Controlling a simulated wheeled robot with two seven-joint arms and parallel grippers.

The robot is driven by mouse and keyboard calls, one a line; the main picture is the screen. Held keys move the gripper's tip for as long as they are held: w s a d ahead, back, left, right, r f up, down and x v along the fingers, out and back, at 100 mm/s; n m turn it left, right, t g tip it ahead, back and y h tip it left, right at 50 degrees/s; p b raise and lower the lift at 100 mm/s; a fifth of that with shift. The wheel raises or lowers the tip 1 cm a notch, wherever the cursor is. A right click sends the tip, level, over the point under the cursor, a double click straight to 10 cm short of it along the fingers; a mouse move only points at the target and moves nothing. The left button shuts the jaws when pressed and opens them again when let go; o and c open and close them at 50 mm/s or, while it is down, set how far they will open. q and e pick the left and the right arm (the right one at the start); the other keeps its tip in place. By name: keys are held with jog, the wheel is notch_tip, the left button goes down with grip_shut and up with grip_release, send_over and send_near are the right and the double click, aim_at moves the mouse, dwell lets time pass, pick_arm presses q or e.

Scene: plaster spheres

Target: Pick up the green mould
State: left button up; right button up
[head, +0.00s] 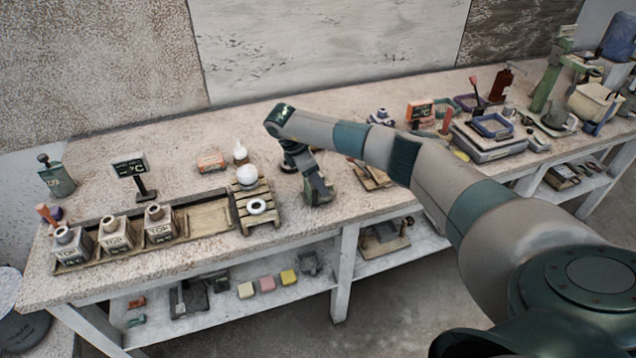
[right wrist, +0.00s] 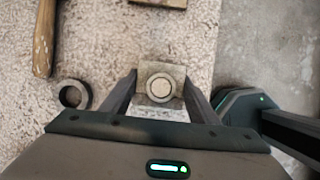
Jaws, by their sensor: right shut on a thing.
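My right gripper (right wrist: 160,80) is shut on a small square block with a round pale disc or opening in its top, a dull grey-green mould (right wrist: 148,73). The block sits between the two fingers in the right wrist view. In the head view my right arm reaches in from the right and bends down at the bench's front edge, with the dull green mould (head: 320,192) at its end. The arm partly hides it. I cannot tell whether the mould touches the bench. My left gripper is not in view.
A slatted stand (head: 240,217) with a white ball (head: 247,175) and white ring (head: 257,206) is just left of the mould. Square bottles (head: 117,235) stand in a long tray farther left. A ring (right wrist: 74,94) and wooden handle (right wrist: 43,45) lie nearby. The bench edge is close.

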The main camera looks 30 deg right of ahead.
aim_at(321, 173)
notch_tip(321, 173, up, 4)
jog(key=shift+s+f+b, duration=0.1)
jog(key=shift+s+b, duration=0.05)
jog(key=shift+b, duration=0.8)
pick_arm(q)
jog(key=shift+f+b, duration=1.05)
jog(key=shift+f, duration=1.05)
pick_arm(e)
jog(key=s+d+r, duration=0.1)
jog(key=s+r, duration=0.6)
jog(key=s, duration=0.4)
jog(key=shift+s, duration=0.15)
